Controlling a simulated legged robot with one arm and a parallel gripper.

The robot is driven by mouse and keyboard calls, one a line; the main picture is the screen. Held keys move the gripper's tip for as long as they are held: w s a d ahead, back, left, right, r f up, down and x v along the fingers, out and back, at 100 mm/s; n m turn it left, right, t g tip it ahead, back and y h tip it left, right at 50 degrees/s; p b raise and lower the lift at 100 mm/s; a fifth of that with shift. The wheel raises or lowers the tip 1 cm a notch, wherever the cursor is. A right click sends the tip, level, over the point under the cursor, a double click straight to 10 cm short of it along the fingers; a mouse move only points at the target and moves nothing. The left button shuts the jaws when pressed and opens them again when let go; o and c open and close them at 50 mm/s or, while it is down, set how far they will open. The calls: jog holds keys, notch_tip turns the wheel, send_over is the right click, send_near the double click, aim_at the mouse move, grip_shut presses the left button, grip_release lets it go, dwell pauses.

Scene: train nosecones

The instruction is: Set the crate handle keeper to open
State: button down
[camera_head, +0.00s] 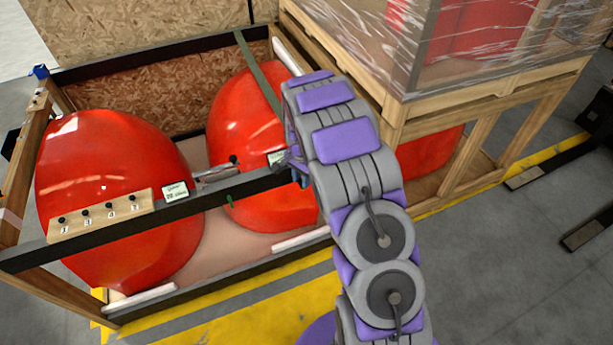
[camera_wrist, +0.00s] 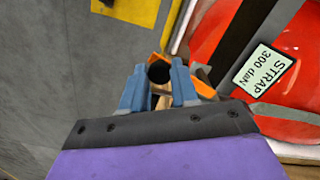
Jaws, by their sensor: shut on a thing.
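My gripper (camera_wrist: 159,74) shows its two blue fingers in the wrist view, closed around a piece with a dark round end and orange parts (camera_wrist: 203,88). This piece looks like the crate handle keeper, but the fingers hide much of it and its setting cannot be told. In the head view my gripper (camera_head: 298,172) is at the crate's dark front rail (camera_head: 232,190), by a small label; my arm hides the rail beyond. The crate (camera_head: 75,248) is an open wooden frame holding two red nosecones (camera_head: 110,190) (camera_head: 245,110).
A metal bar with a black knob (camera_head: 215,172) sits along the rail, left of my gripper. A board with several numbered knobs (camera_head: 100,215) is farther left. A "STRAP 300 daN" label (camera_wrist: 264,69) is close on the right. A wrapped crate (camera_head: 490,45) stands behind my arm.

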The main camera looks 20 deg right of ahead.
jog(key=shift+w+a+r+m, duration=0.1)
jog(key=shift+w+a+m, duration=0.15)
jog(key=shift+m, duration=0.05)
dwell(0.4)
jog(key=c, duration=0.8)
grip_release()
jog(key=shift+c, duration=0.2)
notch_tip(320, 180, up, 17)
jog(key=shift+p, duration=0.35)
jog(key=shift+r, duration=0.1)
